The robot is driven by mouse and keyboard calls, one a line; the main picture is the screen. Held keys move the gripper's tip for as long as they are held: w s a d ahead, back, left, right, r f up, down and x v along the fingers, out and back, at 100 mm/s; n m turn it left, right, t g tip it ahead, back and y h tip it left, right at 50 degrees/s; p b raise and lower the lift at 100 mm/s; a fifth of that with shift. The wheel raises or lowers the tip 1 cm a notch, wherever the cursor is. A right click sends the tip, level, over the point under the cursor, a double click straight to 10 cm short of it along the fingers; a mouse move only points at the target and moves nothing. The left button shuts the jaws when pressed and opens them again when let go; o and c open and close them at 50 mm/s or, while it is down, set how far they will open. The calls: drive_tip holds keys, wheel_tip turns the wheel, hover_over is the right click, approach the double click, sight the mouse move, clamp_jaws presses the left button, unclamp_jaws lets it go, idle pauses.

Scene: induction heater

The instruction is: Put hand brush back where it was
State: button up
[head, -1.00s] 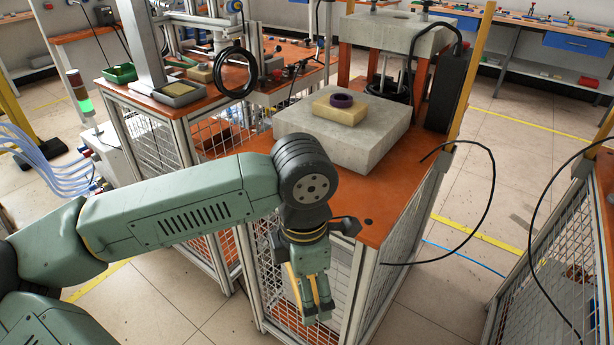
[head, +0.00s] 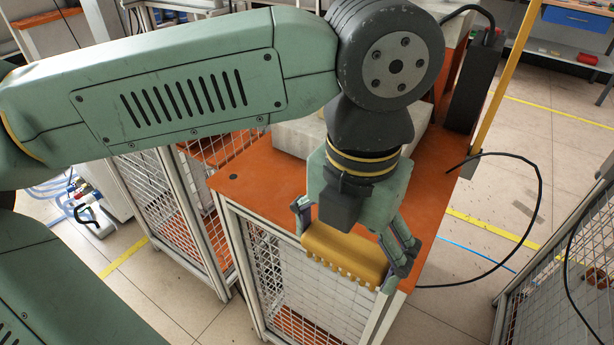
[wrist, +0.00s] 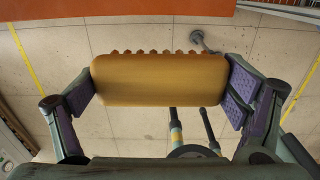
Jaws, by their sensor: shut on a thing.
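The hand brush (head: 345,253) has a yellow-brown block body with a row of bristle tufts along its lower edge. My gripper (head: 352,240) is shut on it, one finger at each end of the block. In the wrist view the brush (wrist: 160,79) lies level between the two finger pads of my gripper (wrist: 162,85). In the head view the brush shows at the front edge of the orange tabletop (head: 262,178). The wrist view shows floor behind the brush and an orange edge at the top. I cannot tell whether the brush touches the table.
A pale stone-like block (head: 300,136) stands on the table behind my gripper, partly hidden by my arm. Wire mesh panels (head: 300,285) close the table's front. A black cable (head: 538,200) loops out at the right.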

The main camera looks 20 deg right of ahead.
drive_tip(key=w+p, duration=0.1)
drive_tip(key=w, duration=0.4)
drive_tip(key=w+d+p, duration=0.1)
drive_tip(key=w+p, duration=0.1)
drive_tip(key=w, duration=0.3)
drive_tip(key=w+d+f+p, duration=0.1)
drive_tip(key=w, duration=0.4)
drive_tip(key=shift+w+d+f, duration=0.1)
drive_tip(key=shift+w+d, duration=0.15)
drive_tip(key=shift+w, duration=0.15)
drive_tip(key=f, duration=0.1)
drive_tip(key=f+p, duration=0.1)
drive_tip(key=f, duration=0.1)
drive_tip(key=shift+w+p, duration=0.3)
drive_tip(key=shift+f, duration=0.35)
drive_tip(key=shift+f+b, duration=0.3)
drive_tip(key=shift+b, duration=0.1)
drive_tip(key=o, duration=0.8)
drive_tip(key=shift+r, duration=0.1)
drive_tip(key=shift+o, duration=0.2)
drive_tip(key=shift+r, duration=0.1)
